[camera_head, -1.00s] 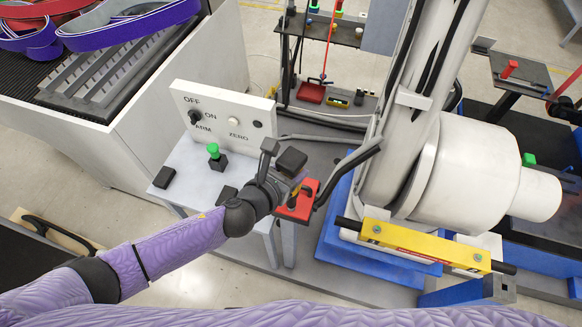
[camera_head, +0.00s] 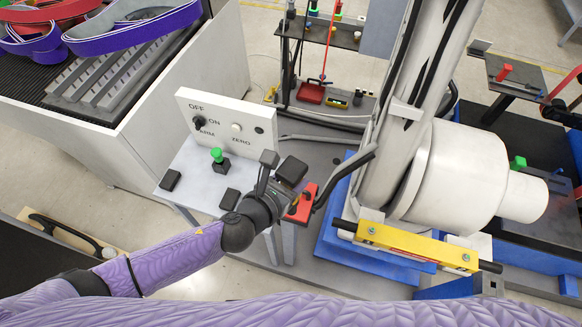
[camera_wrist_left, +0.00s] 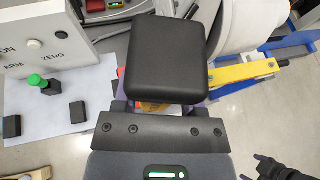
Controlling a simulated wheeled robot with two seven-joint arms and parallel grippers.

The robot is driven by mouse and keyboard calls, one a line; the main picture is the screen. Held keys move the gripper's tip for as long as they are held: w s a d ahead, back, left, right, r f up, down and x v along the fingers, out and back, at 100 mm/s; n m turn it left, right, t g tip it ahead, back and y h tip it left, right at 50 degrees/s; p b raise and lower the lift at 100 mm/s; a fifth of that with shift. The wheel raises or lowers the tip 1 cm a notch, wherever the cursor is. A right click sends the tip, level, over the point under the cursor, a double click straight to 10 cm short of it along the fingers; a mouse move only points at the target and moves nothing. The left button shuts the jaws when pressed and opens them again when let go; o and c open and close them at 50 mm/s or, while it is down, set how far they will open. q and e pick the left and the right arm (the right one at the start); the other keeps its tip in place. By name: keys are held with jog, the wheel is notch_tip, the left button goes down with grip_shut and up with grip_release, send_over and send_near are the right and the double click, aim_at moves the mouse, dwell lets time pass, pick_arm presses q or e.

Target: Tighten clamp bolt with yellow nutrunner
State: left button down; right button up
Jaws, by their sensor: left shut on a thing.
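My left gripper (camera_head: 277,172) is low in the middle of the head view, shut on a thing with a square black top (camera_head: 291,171). In the left wrist view this black top (camera_wrist_left: 165,57) fills the centre, and a little yellow-orange (camera_wrist_left: 155,106) shows under it. I cannot tell for sure whether this is the yellow nutrunner; the gripper and the top hide most of it. A yellow bar (camera_head: 415,247) with black ends lies across the front of the blue fixture. I cannot make out the clamp bolt. A dark claw, seemingly my right gripper (camera_wrist_left: 272,168), shows at the wrist view's lower right.
A white panel (camera_head: 225,117) with a switch stands behind a small table (camera_head: 200,163) with a green-topped button (camera_head: 218,158) and black blocks (camera_head: 170,180). A red part (camera_head: 302,204) is beside my left gripper. A large white cylinder (camera_head: 455,170) blocks the right.

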pick_arm(q)
jog(key=s+r, duration=0.4)
jog(key=s, duration=0.4)
jog(key=shift+s+r, duration=0.2)
jog(key=shift+s, duration=0.15)
notch_tip(320, 180, down, 40)
jog(key=b, duration=3.8)
jog(key=shift+s+r+b, duration=0.15)
jog(key=shift+b, duration=0.2)
pick_arm(e)
notch_tip(320, 180, down, 39)
jog(key=s+d, duration=0.1)
jog(key=shift+s+r, duration=0.15)
jog(key=shift+s, duration=0.2)
